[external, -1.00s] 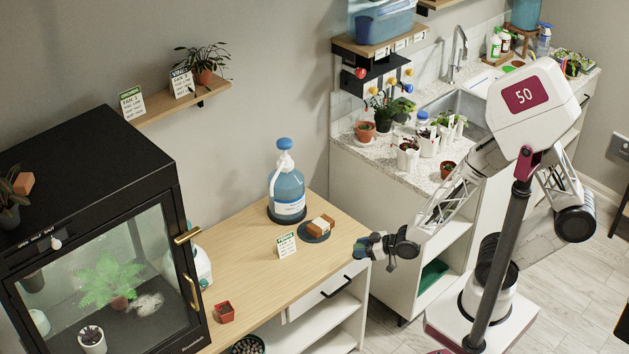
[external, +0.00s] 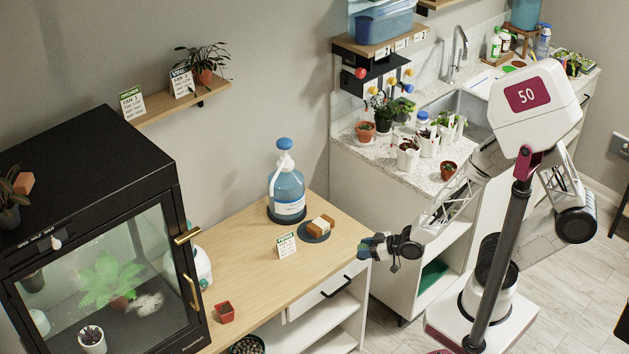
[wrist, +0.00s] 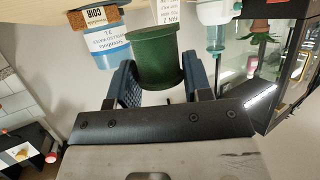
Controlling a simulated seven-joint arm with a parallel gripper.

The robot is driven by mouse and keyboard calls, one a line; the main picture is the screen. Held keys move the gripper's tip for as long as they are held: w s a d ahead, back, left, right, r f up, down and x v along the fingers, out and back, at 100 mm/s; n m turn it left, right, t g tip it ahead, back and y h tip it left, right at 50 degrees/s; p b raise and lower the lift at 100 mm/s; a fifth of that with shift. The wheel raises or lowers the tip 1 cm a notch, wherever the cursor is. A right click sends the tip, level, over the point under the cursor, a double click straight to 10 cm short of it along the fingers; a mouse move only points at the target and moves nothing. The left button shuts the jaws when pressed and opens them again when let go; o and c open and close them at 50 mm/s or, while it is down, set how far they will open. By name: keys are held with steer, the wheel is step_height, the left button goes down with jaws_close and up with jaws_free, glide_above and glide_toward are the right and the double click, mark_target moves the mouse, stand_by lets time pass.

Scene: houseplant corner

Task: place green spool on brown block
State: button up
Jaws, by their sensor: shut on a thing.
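The green spool (wrist: 158,58) is between the two blue fingers of my gripper (wrist: 156,78) in the wrist view, and my gripper is shut on it. In the external view my gripper (external: 372,246) is at the right end of the wooden table, right of the brown block, and the spool is too small there to make out clearly. The brown block (external: 320,224) lies on a dark round mat (external: 316,237), apart from the spool. It also shows at the upper left of the wrist view (wrist: 92,18), with a label on its side.
A blue pump bottle (external: 288,190) stands behind the block. A small sign card (external: 286,245) stands just left of the mat.

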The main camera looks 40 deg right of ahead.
steer(key=w+d+r+m+t+h, duration=0.1)
steer(key=w+d+r+h, duration=0.1)
steer(key=w+d+r, duration=0.2)
steer(key=w+d, duration=0.3)
steer(key=w, duration=0.1)
steer(key=shift+w+m, duration=0.3)
steer(key=shift+w, duration=0.1)
stand_by(0.3)
glide_above(323, 223)
steer(key=shift+a+f, duration=0.1)
steer(key=shift+f, duration=0.65)
steer(key=shift+f, duration=1.7)
steer(key=shift+f, duration=0.2)
steer(key=o, duration=0.9)
steer(key=shift+r, duration=0.2)
